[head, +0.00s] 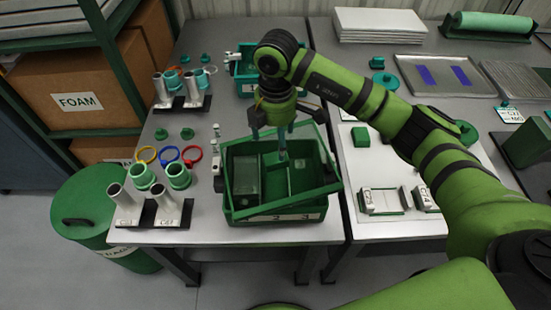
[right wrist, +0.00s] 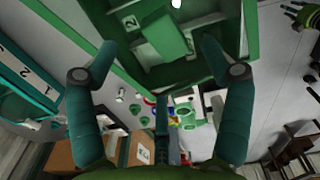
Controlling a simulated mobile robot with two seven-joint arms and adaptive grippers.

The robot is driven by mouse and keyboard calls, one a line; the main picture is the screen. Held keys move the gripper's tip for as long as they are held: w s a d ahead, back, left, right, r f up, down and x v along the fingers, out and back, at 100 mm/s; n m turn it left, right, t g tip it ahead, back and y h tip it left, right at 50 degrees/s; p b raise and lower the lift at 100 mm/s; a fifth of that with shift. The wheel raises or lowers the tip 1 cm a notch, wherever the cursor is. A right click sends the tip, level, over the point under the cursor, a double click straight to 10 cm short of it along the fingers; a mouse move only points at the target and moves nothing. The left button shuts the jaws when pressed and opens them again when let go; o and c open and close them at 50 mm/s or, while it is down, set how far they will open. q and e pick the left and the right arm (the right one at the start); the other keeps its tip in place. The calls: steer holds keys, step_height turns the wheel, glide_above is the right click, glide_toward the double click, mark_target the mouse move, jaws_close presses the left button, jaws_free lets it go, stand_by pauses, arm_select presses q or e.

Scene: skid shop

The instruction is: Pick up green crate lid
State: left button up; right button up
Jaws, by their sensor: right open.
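The green crate (head: 232,208) stands on the near part of the left bench, with inner compartments showing. A green bar or rim (head: 282,204), which may belong to the crate lid, runs slantwise across its front. I cannot tell the lid's full outline. My right gripper (head: 270,143) is above the crate's back half, pointing down, and its open fingers hold nothing visible. In the right wrist view the open teal fingers (right wrist: 158,72) stand wide apart, with the green crate (right wrist: 190,72) beyond and between them. My left gripper is not in view.
Metal tubes on black stands (head: 166,212), green rings and coloured rings (head: 168,155) stand left of the crate. A second green bin (head: 245,85) is behind it. A white board with fittings (head: 385,200) lies on the right bench. A green drum (head: 85,205) stands on the floor.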

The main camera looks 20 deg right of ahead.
mark_target(275, 155)
steer(key=shift+s+f+p, duration=0.15)
steer(key=shift+f+p, duration=0.25)
steer(key=shift+f, duration=0.5)
step_height(275, 155, down, 4)
steer(key=shift+r+p, duration=0.15)
steer(key=shift+p, duration=0.5)
steer(key=shift+f, duration=0.6)
steer(key=c, duration=1.6)
steer(key=shift+c, duration=0.2)
steer(key=shift+a+r, duration=0.1)
steer(key=shift+r, duration=0.05)
